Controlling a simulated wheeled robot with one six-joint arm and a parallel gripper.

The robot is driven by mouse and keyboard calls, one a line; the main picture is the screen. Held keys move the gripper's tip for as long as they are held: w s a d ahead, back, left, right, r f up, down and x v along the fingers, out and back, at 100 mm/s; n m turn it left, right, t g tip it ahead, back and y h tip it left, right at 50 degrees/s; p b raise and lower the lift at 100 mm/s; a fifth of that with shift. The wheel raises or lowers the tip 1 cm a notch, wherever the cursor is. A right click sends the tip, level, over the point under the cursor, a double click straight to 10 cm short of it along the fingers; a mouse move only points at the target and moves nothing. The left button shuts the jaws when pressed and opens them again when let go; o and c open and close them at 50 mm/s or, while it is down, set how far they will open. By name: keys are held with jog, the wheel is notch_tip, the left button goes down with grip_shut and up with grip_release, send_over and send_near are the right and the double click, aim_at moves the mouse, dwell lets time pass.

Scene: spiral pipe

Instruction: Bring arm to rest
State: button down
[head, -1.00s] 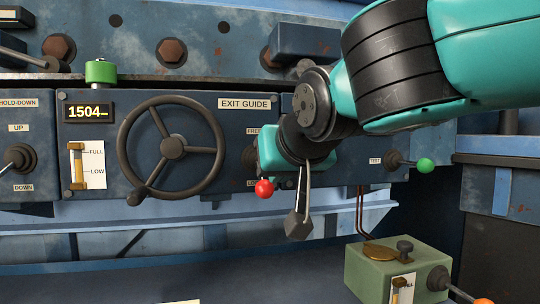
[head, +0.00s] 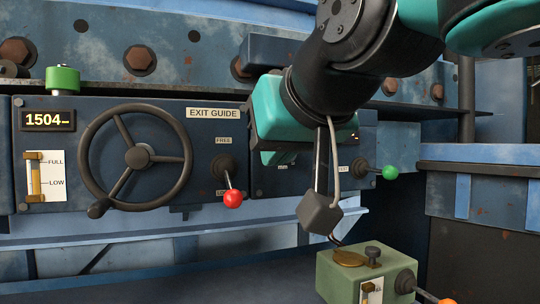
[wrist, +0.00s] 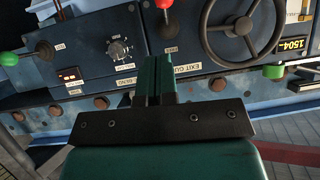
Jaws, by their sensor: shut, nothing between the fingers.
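My gripper shows in the head view as a turquoise body (head: 279,118) on my black wrist, raised in front of the blue panel (head: 70,210). My wrist hides part of the panel behind it. In the wrist view my gripper's turquoise fingers (wrist: 152,66) are together with nothing between them. They point toward the panel, and contact cannot be told. The red-knobbed lever (head: 233,198) stands left of the gripper in the head view, clear of it, with its knob hanging low near the lower label. In the wrist view the red knob (wrist: 164,4) is at the top edge.
A black handwheel (head: 137,156) sits left on the panel, beside the 1504 display (head: 47,119). A green-knobbed lever (head: 389,172) sticks out at right. A green box (head: 340,278) with an orange-knobbed lever (head: 447,301) stands below my wrist. A dial (wrist: 119,47) shows in the wrist view.

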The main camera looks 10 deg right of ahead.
jog(key=s+d+f+n+g+p, duration=0.1)
jog(key=d+f+n+g+p, duration=0.15)
jog(key=f, duration=0.45)
jog(key=s+d+f+n+g+p, duration=0.1)
jog(key=d+f+g, duration=0.2)
jog(key=f, duration=0.4)
jog(key=s+d+f+g+y+p, duration=0.1)
jog(key=s+d+f+g, duration=0.1)
jog(key=s+f+g, duration=0.4)
jog(key=s+f+n, duration=0.1)
jog(key=s, duration=0.4)
jog(key=shift+s+d+f, duration=0.15)
jog(key=shift+d+f, duration=0.1)
jog(key=shift+f, duration=0.05)
